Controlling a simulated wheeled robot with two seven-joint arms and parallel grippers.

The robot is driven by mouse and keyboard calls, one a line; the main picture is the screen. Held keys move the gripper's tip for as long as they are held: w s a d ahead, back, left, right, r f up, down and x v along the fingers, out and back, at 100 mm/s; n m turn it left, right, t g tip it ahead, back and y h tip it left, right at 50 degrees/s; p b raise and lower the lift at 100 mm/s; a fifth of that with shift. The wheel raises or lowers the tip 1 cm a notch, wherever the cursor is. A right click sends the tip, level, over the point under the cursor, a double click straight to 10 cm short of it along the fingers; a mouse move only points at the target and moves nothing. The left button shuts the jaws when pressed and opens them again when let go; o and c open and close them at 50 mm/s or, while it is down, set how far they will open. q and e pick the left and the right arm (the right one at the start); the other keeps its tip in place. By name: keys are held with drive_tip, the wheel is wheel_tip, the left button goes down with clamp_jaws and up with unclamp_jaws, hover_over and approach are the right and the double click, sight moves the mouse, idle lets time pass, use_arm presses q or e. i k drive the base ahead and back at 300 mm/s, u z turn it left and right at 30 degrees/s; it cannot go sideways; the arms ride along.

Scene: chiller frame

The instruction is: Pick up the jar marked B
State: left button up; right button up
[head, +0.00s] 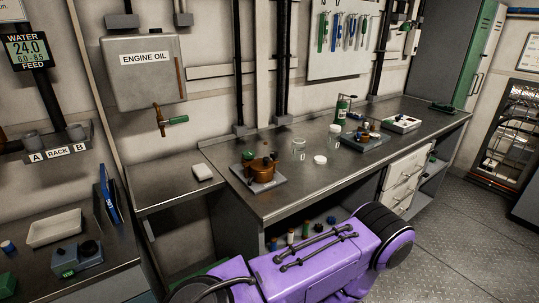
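Two clear glass jars stand upright on the long metal workbench (283,193). The nearer jar (299,148) is left of the farther jar (333,138). Any letter on either jar is too small to read, so I cannot tell which is B. A round white lid-like piece (320,160) lies on the bench in front of them. Neither of my grippers shows in the head view.
A copper-coloured device on a plate (262,170) stands left of the jars. A green bottle (342,107) and a dark tray of small parts (362,141) stand to the right. A white tray (54,228) lies on the left counter. Floor at right is open.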

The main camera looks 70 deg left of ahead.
sight(298, 144)
drive_tip(key=z, duration=0.05)
drive_tip(key=k, duration=0.35)
drive_tip(key=u, duration=0.9)
